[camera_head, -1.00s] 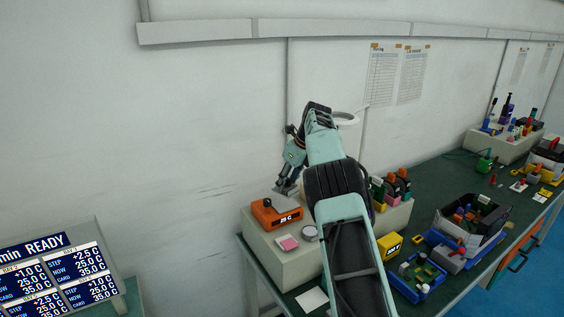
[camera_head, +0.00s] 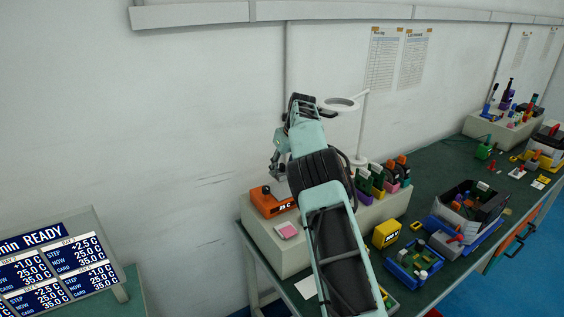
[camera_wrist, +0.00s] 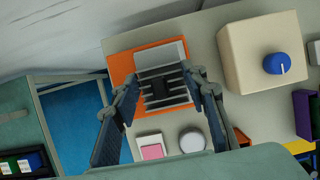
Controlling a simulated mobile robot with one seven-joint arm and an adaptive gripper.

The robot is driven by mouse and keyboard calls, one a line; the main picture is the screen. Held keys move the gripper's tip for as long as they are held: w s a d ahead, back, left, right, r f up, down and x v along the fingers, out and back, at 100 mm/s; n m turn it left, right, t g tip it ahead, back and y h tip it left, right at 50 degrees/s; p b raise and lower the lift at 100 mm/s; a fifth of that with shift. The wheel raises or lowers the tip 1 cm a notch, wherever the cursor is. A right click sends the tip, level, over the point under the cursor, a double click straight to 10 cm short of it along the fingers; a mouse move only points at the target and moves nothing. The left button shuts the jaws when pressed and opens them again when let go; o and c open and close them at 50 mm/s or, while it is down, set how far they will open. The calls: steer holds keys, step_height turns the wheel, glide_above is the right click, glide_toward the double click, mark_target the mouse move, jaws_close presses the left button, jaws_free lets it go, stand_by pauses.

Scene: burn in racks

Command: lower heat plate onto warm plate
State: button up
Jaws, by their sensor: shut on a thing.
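The orange warm plate unit (camera_head: 262,204) sits on the left end of the pale bench block, with a lit display partly hidden by my arm. In the wrist view its orange body (camera_wrist: 121,68) and a light grey top surface (camera_wrist: 158,54) show. My gripper (camera_wrist: 163,92) is shut on the heat plate (camera_wrist: 176,98), a grey finned piece with a dark middle. It is held over the unit, seen from above. In the head view my gripper (camera_head: 278,170) is just above the unit. I cannot tell whether the heat plate touches the unit; its underside is hidden.
A pink-topped pad (camera_wrist: 151,147) and a round grey disc (camera_wrist: 192,140) lie beside the unit. A cream box with a blue knob (camera_wrist: 276,63) stands to the right. A white ring lamp (camera_head: 341,104) rises behind my arm. Coloured parts and bins crowd the bench at right.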

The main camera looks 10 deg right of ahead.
steer(key=shift+f+b, duration=0.5)
steer(key=shift+f, duration=1.65)
steer(key=shift+p, duration=0.65)
steer(key=shift+f, duration=0.5)
stand_by(0.5)
steer(key=o, duration=1.3)
